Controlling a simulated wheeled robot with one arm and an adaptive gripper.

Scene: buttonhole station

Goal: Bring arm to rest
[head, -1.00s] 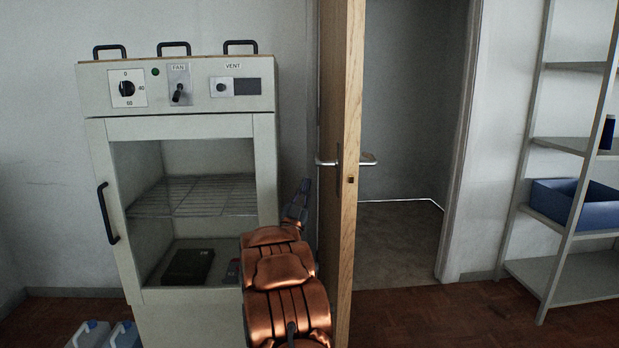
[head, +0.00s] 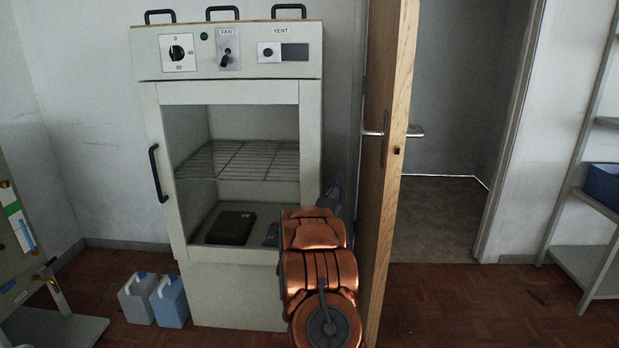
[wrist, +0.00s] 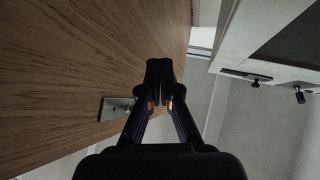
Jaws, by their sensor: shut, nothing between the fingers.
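My gripper (wrist: 159,82) shows in the wrist view with its two dark fingers together and nothing between them. In the head view my copper-coloured arm stands in front of the cabinet's lower right edge, and the gripper (head: 334,190) is mostly hidden behind it, beside the open wooden door (head: 388,150). In the wrist view the door (wrist: 80,60) fills the left side, close to the fingers. I cannot tell whether they touch it.
A pale cabinet (head: 235,92) with a glass front, knobs and a dark box (head: 230,228) inside stands left of my arm. Two jugs (head: 170,302) stand on the floor at its left. A shelf rack (head: 590,262) is at the right. The doorway floor is clear.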

